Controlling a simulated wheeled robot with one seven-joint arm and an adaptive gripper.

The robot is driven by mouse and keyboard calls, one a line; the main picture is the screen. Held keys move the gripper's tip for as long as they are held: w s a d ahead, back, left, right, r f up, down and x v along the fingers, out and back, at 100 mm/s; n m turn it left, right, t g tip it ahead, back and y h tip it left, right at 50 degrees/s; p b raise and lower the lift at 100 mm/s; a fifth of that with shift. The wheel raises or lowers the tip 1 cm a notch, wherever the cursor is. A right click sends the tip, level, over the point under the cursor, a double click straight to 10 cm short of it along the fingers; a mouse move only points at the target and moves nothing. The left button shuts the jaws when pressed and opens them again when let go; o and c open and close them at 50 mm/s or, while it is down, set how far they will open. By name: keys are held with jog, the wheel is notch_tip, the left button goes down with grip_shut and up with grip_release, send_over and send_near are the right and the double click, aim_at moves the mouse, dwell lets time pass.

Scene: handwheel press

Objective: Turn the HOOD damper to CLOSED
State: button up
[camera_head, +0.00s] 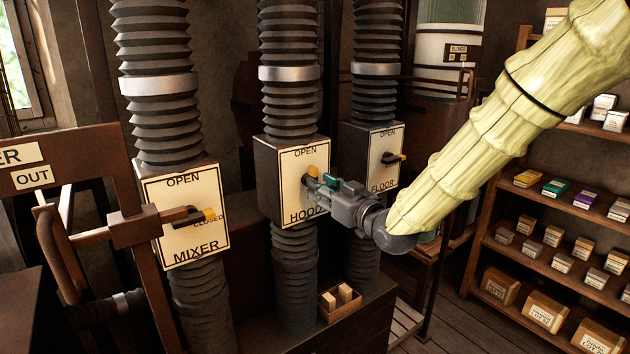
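The HOOD damper (290,202) is the middle box, with a cream plate marked OPEN at the top and HOOD at the bottom. Its yellow lever tip (312,171) shows just above the plate's middle, below OPEN. The rest of the lever and any CLOSED mark are hidden behind my gripper (316,184). My gripper reaches in from the right, its fingers in front of the plate and close to the lever tip. Whether the fingers touch or grip the lever cannot be told.
The MIXER damper (162,240) at left has its yellow-tipped lever pointing right at CLOSED. The FLOOR damper (376,152) stands behind to the right, its lever also pointing right. A small wooden box (338,312) sits below. Shelves (485,240) with cartons fill the right side.

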jog(key=shift+p+x, duration=0.3)
jog(key=shift+x, duration=1.55)
jog(key=c, duration=0.7)
jog(key=shift+o, duration=0.2)
